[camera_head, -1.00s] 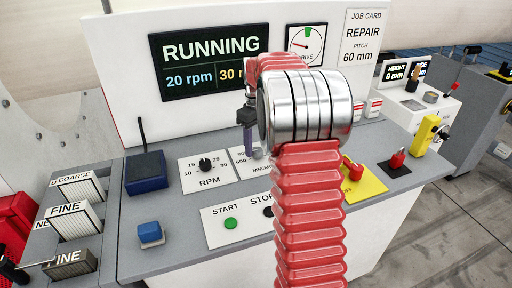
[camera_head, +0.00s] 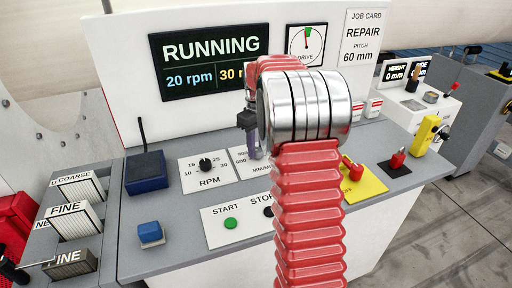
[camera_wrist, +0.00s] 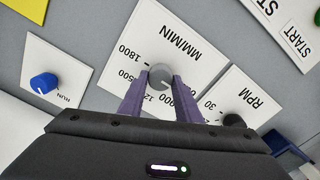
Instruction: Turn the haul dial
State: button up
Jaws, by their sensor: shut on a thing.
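The haul dial is a grey round knob (camera_wrist: 160,75) on a white plate marked MM/MIN (camera_wrist: 165,45), with numbers around it, in the wrist view. My gripper (camera_wrist: 160,84) has its two purple fingers shut on the knob, one on each side. In the head view my gripper (camera_head: 250,143) reaches down at the MM/MIN plate (camera_head: 240,164), and my arm hides most of the dial. The display (camera_head: 208,62) reads RUNNING, 20 rpm and a partly hidden number starting with 30. The drive gauge (camera_head: 305,44) is at its right.
The RPM dial (camera_head: 205,164) is just left of the haul dial. START (camera_head: 230,223) and STOP (camera_head: 268,211) buttons are in front. A blue RUN knob (camera_wrist: 43,83) shows in the wrist view. A dark blue box (camera_head: 146,171) stands at left on the console.

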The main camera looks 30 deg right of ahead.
jog(key=shift+a, duration=0.1)
jog(key=shift+c, duration=0.4)
jog(key=shift+m, duration=0.3)
jog(key=m, duration=0.3)
jog(key=shift+d+m, duration=0.2)
jog(key=shift+m, duration=2.4)
jog(key=o, duration=1.1)
jog(key=shift+c, duration=0.2)
jog(key=shift+r, duration=0.1)
